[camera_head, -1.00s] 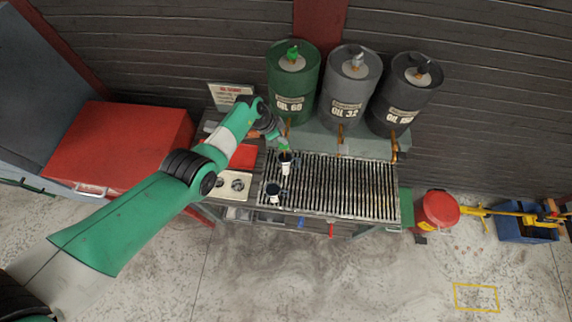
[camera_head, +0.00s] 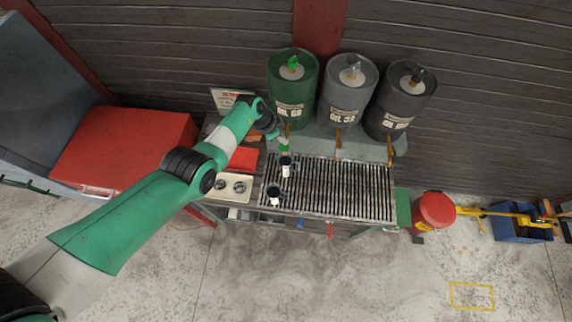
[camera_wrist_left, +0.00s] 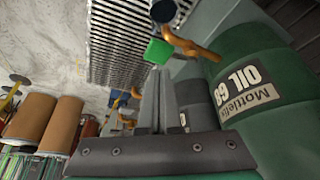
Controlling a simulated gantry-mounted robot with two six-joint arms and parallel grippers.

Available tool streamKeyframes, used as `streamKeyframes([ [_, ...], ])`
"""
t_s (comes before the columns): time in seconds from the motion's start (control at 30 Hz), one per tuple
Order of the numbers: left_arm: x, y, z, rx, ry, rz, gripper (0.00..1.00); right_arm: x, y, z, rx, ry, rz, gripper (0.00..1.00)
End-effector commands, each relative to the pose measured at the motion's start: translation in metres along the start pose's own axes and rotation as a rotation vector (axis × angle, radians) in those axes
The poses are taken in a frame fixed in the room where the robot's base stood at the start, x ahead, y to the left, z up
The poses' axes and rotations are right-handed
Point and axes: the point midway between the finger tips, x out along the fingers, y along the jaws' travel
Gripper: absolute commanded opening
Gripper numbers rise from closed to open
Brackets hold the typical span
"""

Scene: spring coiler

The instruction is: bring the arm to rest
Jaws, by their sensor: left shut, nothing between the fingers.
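My left arm reaches in from the left, and its gripper (camera_head: 279,138) is at the front foot of the green oil drum (camera_head: 291,88). In the left wrist view the two grey fingers (camera_wrist_left: 158,78) are shut together and empty. A green tap handle (camera_wrist_left: 158,51) on a brass tap (camera_wrist_left: 192,46) shows just beyond the fingertips; whether they touch it I cannot tell. A dark and white cup (camera_head: 286,168) stands on the grating below that tap. Another cup (camera_head: 274,197) stands nearer the grating's front left. My right gripper is not in view.
Two grey drums (camera_head: 346,98) (camera_head: 400,97) stand right of the green one, with taps above the slatted grating (camera_head: 345,190). A red cabinet (camera_head: 130,150) is at left. The floor in front is open.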

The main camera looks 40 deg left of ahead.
Motion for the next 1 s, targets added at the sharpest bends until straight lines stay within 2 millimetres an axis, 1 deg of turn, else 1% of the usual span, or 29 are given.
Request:
streamKeyframes([
  [0.03, -0.018, 0.000, -0.007, 0.000, 0.000, 0.001, 0.00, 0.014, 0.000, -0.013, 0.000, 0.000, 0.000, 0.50],
  [0.1, -0.028, 0.000, -0.012, 0.000, -0.001, 0.001, 0.00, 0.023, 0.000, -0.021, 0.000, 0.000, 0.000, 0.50],
  [0.17, -0.033, 0.000, -0.014, 0.000, 0.000, 0.001, 0.00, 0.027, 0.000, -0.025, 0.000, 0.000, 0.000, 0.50],
  [0.7, -0.030, 0.000, -0.013, 0.000, 0.001, 0.000, 0.00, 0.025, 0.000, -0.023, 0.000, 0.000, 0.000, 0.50],
  [0.77, -0.029, 0.002, -0.014, 0.004, 0.001, 0.002, 0.00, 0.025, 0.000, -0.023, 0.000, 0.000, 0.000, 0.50],
  [0.8, -0.028, 0.006, -0.017, 0.013, 0.001, 0.006, 0.00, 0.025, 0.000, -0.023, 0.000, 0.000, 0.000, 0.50],
  [0.87, -0.023, 0.021, -0.026, 0.042, -0.001, 0.020, 0.00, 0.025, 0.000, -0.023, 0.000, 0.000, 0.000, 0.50],
  [0.9, -0.023, 0.032, -0.040, 0.076, 0.013, 0.020, 0.00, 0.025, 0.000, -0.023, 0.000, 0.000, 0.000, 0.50],
  [0.97, -0.034, 0.040, -0.075, 0.112, 0.088, 0.007, 0.00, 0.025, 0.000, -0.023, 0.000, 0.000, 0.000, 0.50],
  [1.0, -0.043, 0.048, -0.102, 0.125, 0.161, 0.012, 0.00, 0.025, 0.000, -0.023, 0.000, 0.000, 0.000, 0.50],
])
